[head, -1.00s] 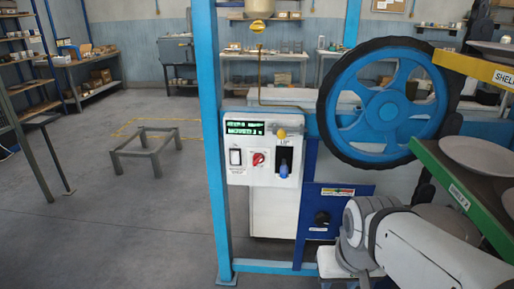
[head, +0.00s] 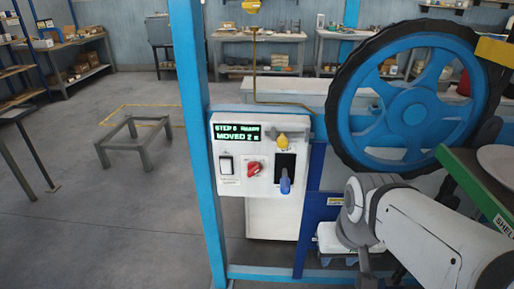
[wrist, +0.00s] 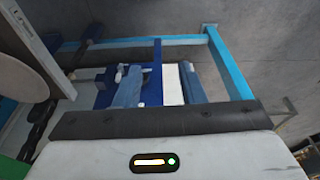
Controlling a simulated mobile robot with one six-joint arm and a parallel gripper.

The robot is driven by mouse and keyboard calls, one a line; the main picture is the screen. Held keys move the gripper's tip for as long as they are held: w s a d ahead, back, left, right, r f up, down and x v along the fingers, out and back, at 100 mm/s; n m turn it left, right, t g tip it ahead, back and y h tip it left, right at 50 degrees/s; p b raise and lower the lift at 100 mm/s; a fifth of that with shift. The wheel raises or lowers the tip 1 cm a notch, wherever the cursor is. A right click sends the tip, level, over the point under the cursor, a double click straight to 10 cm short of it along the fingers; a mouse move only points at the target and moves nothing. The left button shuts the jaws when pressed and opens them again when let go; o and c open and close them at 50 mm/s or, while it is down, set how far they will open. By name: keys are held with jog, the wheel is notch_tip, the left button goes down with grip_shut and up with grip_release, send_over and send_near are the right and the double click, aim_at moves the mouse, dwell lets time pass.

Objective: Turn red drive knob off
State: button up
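The red drive knob (head: 255,169) is on the white control panel (head: 229,189), between a white rocker switch (head: 226,165) and a dark slot with a blue-handled lever (head: 285,182). The knob looks turned at a slant. A green display (head: 237,132) above reads roughly "STEP 0 READY, MOVED 2". My gripper (wrist: 160,88) shows in the wrist view with its two fingers apart and nothing between them. It is away from the knob, which I cannot make out in the wrist view. In the head view my arm is right of the panel; the fingers cannot be made out there.
A blue upright post (head: 192,130) stands left of the panel. A large blue wheel with a black tyre (head: 417,92) is at the right, with a green shelf edge (head: 480,190) beside it. A low grey metal frame (head: 135,142) stands on open floor at left.

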jog(key=w+a+f+m+t+y+b, duration=0.1)
jog(key=w+a+f+m+t+b, duration=0.25)
jog(key=w, duration=0.55)
jog(key=w+a+f+n+t+y+b, duration=0.15)
jog(key=w+a+t, duration=0.25)
jog(key=w+a, duration=0.4)
jog(key=m+t+h+b, duration=0.3)
jog(key=m+t+b, duration=0.3)
jog(key=m+t, duration=0.15)
send_near(255, 172)
jog(key=w, duration=0.9)
jog(key=shift+d+f+p, duration=0.1)
jog(key=shift+f+p, duration=0.1)
jog(key=shift+p, duration=0.15)
grip_shut()
